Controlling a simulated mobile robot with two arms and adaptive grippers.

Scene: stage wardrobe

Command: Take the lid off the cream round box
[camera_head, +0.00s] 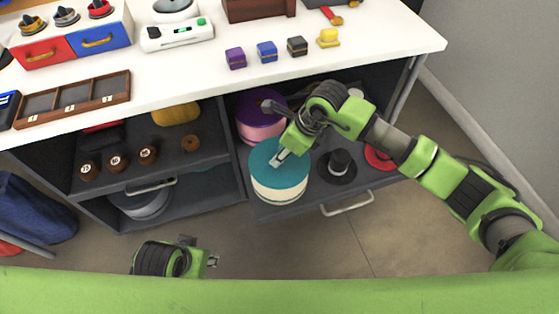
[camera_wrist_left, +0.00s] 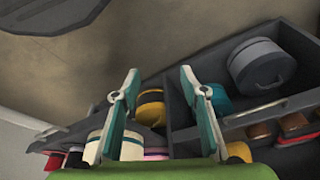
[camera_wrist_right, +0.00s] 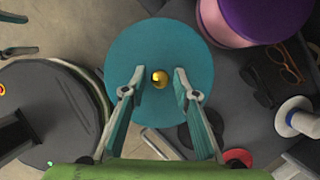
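The cream round box (camera_head: 279,190) stands in the pulled-out drawer, with its teal lid (camera_head: 285,160) on top. In the right wrist view the teal lid (camera_wrist_right: 160,50) fills the middle, with a small gold knob (camera_wrist_right: 160,79) at its centre. My right gripper (camera_head: 277,160) is over the lid. In the right wrist view its fingers (camera_wrist_right: 158,74) are open on either side of the knob, with gaps to it. My left gripper (camera_head: 212,260) is low in front of the cabinet, away from the box; its fingers (camera_wrist_left: 158,72) are open and empty.
In the same drawer are a pink box with a purple lid (camera_head: 258,128), a black hat (camera_head: 337,170) and a red item (camera_head: 379,157). Shelves at the left hold brown items (camera_head: 116,162) and a grey round box (camera_head: 142,205). The white counter (camera_head: 215,70) overhangs behind.

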